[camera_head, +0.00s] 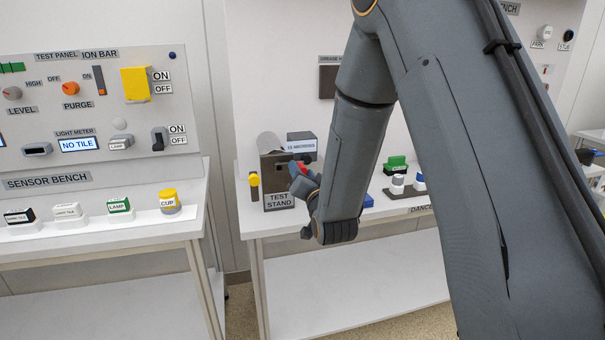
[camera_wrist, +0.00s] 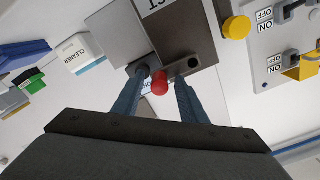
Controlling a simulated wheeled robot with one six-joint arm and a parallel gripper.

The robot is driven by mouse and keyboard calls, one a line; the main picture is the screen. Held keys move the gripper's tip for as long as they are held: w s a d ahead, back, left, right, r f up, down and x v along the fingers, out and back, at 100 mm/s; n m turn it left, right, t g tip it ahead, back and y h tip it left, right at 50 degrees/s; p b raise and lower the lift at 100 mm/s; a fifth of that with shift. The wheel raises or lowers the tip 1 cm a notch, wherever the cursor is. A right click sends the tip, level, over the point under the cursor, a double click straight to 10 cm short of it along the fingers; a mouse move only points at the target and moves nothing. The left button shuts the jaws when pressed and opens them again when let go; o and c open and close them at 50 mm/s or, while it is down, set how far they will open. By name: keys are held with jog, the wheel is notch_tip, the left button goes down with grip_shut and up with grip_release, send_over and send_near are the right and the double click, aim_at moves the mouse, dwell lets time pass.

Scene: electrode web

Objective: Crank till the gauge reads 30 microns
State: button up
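The test stand (camera_head: 272,168) is a dark metal block on the white bench, and it also shows upside down in the wrist view (camera_wrist: 184,30). A grey-blue gauge box (camera_head: 301,142) labelled in microns sits at its upper right; its digits are too small to read surely. The crank's red knob (camera_wrist: 160,84) stands out from the stand's face. My gripper (camera_wrist: 162,76) reaches the stand with its fingers on either side of the knob. The fingers are apart, with a visible gap on the right of the knob; the left finger is close to it. The crank arm is mostly hidden.
A yellow knob (camera_head: 254,181) stands left of the stand. A green block (camera_head: 396,164) and small white pots are at its right; a cleaner box (camera_wrist: 82,52) shows in the wrist view. The sensor bench (camera_head: 100,190) with labelled pieces is at the left. The lower shelf is clear.

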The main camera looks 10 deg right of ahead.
jog(key=s+d+b, duration=0.1)
jog(key=s, duration=0.6)
jog(key=shift+s, duration=0.4)
